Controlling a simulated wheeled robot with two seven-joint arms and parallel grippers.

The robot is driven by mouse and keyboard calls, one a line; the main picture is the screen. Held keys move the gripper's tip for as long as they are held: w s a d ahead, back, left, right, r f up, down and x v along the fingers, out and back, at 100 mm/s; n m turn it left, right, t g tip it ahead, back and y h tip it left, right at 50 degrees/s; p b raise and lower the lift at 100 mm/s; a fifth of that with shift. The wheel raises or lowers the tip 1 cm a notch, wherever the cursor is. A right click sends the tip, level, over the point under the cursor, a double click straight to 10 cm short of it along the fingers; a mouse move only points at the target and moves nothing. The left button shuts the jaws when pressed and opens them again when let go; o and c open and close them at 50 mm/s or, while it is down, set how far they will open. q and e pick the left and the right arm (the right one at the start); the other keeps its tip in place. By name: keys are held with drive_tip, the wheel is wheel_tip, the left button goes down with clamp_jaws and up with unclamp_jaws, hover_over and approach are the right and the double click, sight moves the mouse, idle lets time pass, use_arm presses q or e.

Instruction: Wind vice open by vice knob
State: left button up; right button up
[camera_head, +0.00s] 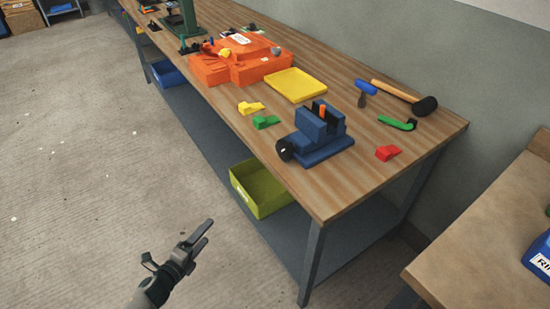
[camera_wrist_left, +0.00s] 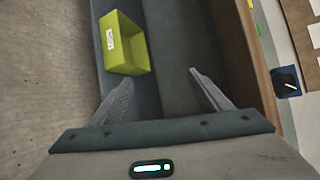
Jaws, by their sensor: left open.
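The blue vice (camera_head: 318,140) stands on the wooden workbench near its front edge. Its black round vice knob (camera_head: 284,150) faces the front edge, to the left of the vice body. An orange piece shows between the dark jaws at the top of the vice. In the left wrist view the knob (camera_wrist_left: 287,85) shows at the far right, beyond the bench edge. My left gripper (camera_head: 203,232) is open and empty, in front of the bench and below the level of its top, well apart from the knob. My right gripper is not in view.
The workbench (camera_head: 350,190) has a lower shelf with a yellow-green bin (camera_head: 262,190). Around the vice lie green and yellow wedges, a red wedge (camera_head: 387,153), a yellow tray (camera_head: 295,86), a mallet (camera_head: 405,97) and an orange mould (camera_head: 240,62). Bare floor lies left of the bench.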

use_arm(q)
drive_tip(key=d+r+m+g+h+b, duration=0.1)
drive_tip(key=d+r+m+h, duration=0.3)
drive_tip(key=r+m, duration=0.8)
drive_tip(key=w+d+r+m+g+h, duration=0.1)
drive_tip(key=d+r+m+h, duration=0.3)
drive_tip(key=r+m, duration=0.9)
drive_tip(key=shift+d+r+m+g+h+b, duration=0.35)
drive_tip(key=shift+d+r+g, duration=0.2)
drive_tip(key=shift+r+g, duration=0.25)
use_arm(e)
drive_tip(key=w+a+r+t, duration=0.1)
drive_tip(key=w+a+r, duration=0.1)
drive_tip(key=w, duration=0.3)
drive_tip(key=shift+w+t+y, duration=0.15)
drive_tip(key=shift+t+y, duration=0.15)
use_arm(q)
drive_tip(key=shift+w+d, duration=0.1)
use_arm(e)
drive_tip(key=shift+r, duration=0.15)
